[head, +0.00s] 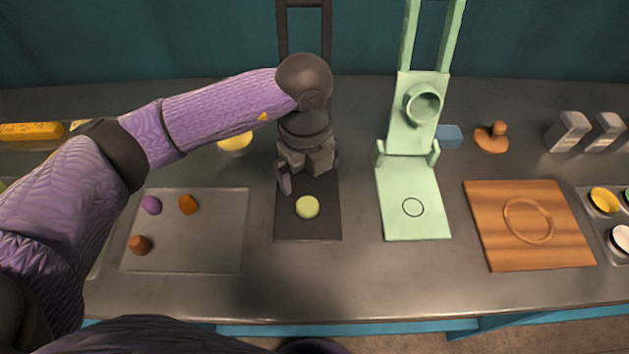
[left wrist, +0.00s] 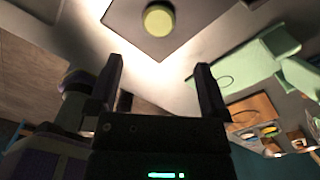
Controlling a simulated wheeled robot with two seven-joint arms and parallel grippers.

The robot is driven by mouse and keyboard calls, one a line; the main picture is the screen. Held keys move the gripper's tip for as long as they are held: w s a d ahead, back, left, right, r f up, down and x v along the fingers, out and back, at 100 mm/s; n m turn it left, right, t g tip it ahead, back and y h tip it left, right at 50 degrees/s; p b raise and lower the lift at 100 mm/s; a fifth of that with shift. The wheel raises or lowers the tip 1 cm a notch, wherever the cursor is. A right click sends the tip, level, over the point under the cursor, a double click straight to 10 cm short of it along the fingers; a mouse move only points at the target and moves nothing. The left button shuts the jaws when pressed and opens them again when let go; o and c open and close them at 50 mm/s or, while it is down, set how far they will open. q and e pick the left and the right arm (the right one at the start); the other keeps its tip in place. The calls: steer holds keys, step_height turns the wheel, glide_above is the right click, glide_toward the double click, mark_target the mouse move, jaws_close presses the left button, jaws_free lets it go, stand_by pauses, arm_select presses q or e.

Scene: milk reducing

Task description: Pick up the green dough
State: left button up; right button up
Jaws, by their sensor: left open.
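The green dough (head: 307,207) is a small pale yellow-green round piece on the dark base plate (head: 308,232) of a dark press-like stand. It also shows at the top of the left wrist view (left wrist: 159,20), beyond the fingertips. My left gripper (head: 300,182) is just behind the dough in the head view and looks apart from it. In the left wrist view its two fingers (left wrist: 158,68) are spread wide with nothing between them. My right gripper is not in view.
A grey tray (head: 215,250) with purple and orange-brown pieces lies at left. A mint-green press (head: 413,205) stands close at right, with a wooden board (head: 485,225) beyond it. A yellow-topped cup (head: 235,144) stands behind my left forearm. The counter's front strip is clear.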

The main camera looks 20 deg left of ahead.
mark_target(307, 204)
arm_select(q)
step_height(307, 204, down, 9)
steer(key=b, duration=0.2)
steer(key=shift+a+f+b, duration=0.1)
steer(key=shift+f+b, duration=0.05)
steer(key=shift+b, duration=0.15)
steer(key=c, duration=1.3)
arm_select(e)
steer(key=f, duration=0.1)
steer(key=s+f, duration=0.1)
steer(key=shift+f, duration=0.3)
